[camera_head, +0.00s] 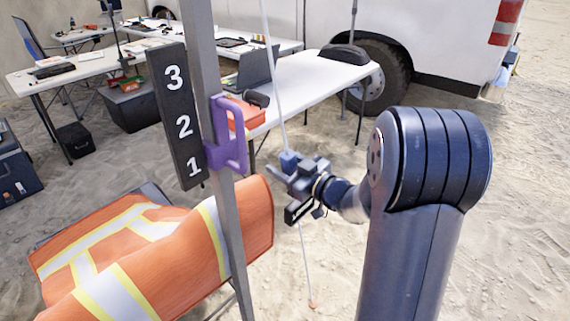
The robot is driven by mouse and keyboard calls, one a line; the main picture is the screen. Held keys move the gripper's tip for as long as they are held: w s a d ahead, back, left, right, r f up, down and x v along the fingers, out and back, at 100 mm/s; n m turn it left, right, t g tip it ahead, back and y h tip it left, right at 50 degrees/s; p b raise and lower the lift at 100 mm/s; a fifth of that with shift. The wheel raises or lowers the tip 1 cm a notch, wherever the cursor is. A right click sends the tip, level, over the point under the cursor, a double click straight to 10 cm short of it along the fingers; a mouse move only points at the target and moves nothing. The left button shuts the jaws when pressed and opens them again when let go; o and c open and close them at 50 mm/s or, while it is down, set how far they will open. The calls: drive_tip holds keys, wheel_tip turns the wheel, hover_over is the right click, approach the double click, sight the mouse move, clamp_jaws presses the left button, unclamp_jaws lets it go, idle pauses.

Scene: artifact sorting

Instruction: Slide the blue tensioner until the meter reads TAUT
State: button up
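The blue tensioner (289,161) is a small blue block on a thin white cord (270,62). The cord runs from the top of the view down to a small orange end on the sand. My gripper (285,174) is at the tensioner, just below and right of it in the picture. Its fingers point left and overlap the cord. The fingertips are small, and I cannot tell whether they are closed on the block or only beside it.
A grey metal pole (205,60) stands left of the cord, with a purple handle (237,135) and a black board (175,100) numbered 1 to 3. White tables (310,75) and a white vehicle (450,35) stand behind.

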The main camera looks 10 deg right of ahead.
sight(283, 155)
clamp_jaws()
idle(0.3)
drive_tip(key=shift+r, duration=0.1)
drive_tip(key=shift+s+a+r+p, duration=0.15)
drive_tip(key=shift+r+p, duration=0.35)
drive_tip(key=shift+r, duration=0.25)
drive_tip(key=shift+a+r+p, duration=0.1)
drive_tip(key=shift+r+p, duration=0.4)
drive_tip(key=shift+r, duration=0.2)
drive_tip(key=shift+o, duration=0.2)
unclamp_jaws()
drive_tip(key=shift+f, duration=0.15)
drive_tip(key=v, duration=1)
drive_tip(key=shift+s+d+b, duration=0.2)
drive_tip(key=shift+s+b, duration=0.15)
drive_tip(key=shift+b, duration=0.05)
